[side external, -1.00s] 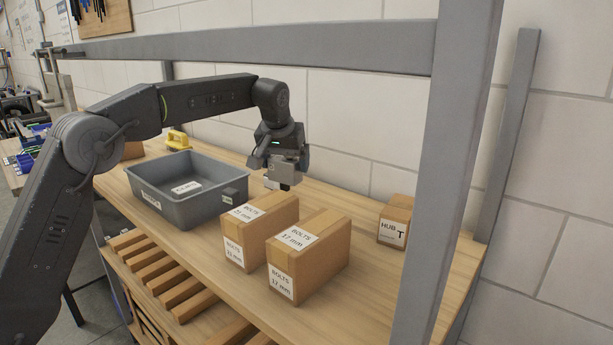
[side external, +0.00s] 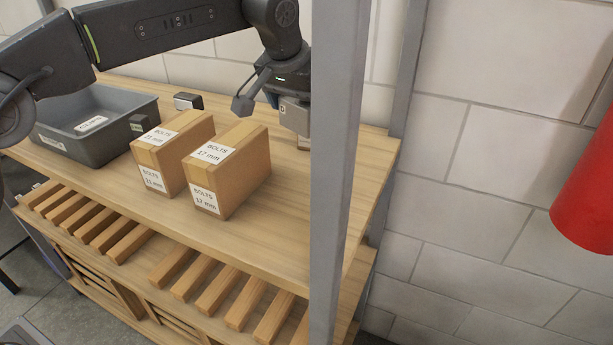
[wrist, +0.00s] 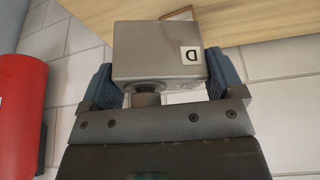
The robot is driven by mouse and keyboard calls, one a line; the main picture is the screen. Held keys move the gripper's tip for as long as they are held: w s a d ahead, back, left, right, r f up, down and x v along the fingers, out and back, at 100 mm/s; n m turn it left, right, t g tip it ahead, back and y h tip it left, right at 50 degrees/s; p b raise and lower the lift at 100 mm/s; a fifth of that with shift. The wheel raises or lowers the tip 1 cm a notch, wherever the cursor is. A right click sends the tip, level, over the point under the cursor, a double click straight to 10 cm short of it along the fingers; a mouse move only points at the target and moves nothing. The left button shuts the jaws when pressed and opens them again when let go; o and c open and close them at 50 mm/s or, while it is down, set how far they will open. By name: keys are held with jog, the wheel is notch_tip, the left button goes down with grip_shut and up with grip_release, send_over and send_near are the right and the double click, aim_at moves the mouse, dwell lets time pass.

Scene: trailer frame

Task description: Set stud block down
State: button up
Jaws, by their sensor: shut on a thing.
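The stud block appears to be the grey metal block marked "D" (wrist: 160,55) in the wrist view, with a round stud on the side facing my gripper. My gripper (wrist: 158,88) is shut on it between two blue fingers. In the side view my gripper (side external: 278,98) holds the block (side external: 291,120) above the right part of the bench (side external: 285,195), behind the BOLTS 17 mm box (side external: 235,172). The post hides part of that area. I cannot tell how far the block is above the bench.
A grey bin (side external: 60,150) stands at the left, beside the BOLTS box (side external: 172,150). A small dark-and-silver block (side external: 187,101) sits behind them. A red cylinder (side external: 590,185) shows at right.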

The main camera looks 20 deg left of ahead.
aim_at(307, 132)
jog(key=f, duration=0.1)
jog(key=d+f, duration=0.1)
jog(key=f, duration=0.3)
jog(key=shift+s+d, duration=0.25)
jog(key=shift+s, duration=0.05)
jog(key=shift+f, duration=2.45)
jog(key=shift+f, duration=0.15)
jog(key=o, duration=1)
jog(key=shift+f, duration=0.1)
jog(key=v, duration=1.2)
jog(key=shift+a, duration=0.1)
